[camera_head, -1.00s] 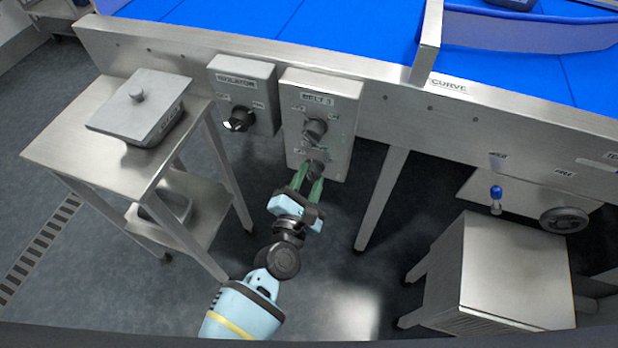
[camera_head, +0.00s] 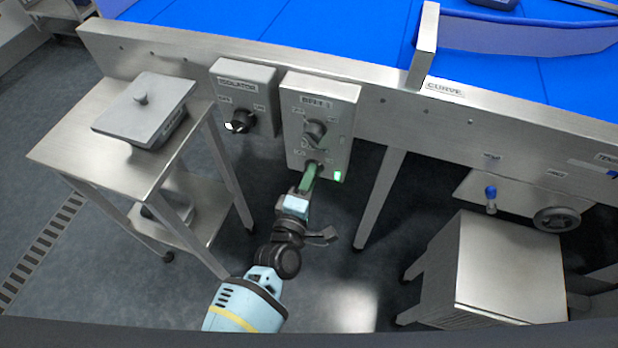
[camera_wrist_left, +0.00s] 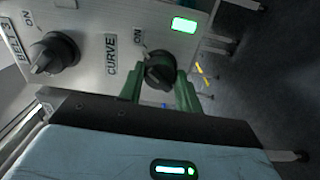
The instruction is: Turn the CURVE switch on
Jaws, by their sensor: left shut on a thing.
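The CURVE switch is a black rotary knob (camera_wrist_left: 160,72) on the lower part of a grey control box (camera_head: 343,92); in the head view my gripper mostly hides it. The wrist view shows the CURVE label beside it and an ON mark near it. My left gripper (camera_head: 311,172) has its green fingers on either side of the knob, shut on it; they also show in the wrist view (camera_wrist_left: 160,92). A green lamp (camera_wrist_left: 184,25) is lit near the knob, and it shows in the head view too (camera_head: 338,176). My right gripper is not in view.
The BELT 3 knob (camera_head: 315,130) is above on the same box. The ISOLATOR box (camera_head: 258,80) is to its left. A steel table (camera_head: 62,153) with a lidded container (camera_head: 150,105) stands at left. A steel cabinet (camera_head: 510,265) stands at right.

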